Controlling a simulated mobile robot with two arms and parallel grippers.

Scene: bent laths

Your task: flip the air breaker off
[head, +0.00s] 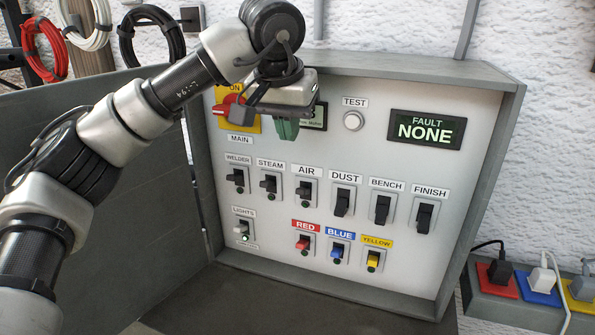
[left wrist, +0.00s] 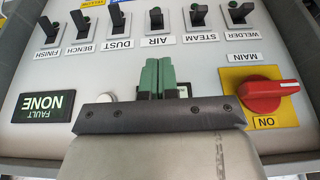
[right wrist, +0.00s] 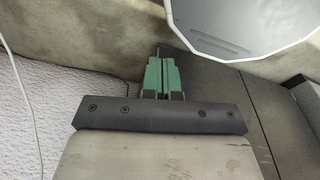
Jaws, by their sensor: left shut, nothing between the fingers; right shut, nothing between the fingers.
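The AIR breaker (head: 305,190) is a black toggle on a light plate under its AIR label, third from left in the upper breaker row. Its lever also shows in the left wrist view (left wrist: 156,18), where the panel appears upside down. My left gripper (head: 287,129) has green fingers shut with nothing between them. It is above the AIR label, in front of a small screen that it partly hides. In the left wrist view the fingertips (left wrist: 158,62) point towards the AIR label. My right gripper (right wrist: 161,62) is shut and empty, away from the panel.
WELDER (head: 236,180) and STEAM (head: 269,184) breakers stand left of AIR, DUST (head: 342,202) right. The red MAIN knob (left wrist: 262,95) is close beside my left gripper. RED (head: 303,243), BLUE and YELLOW switches are below. The fault display (head: 425,130) reads NONE.

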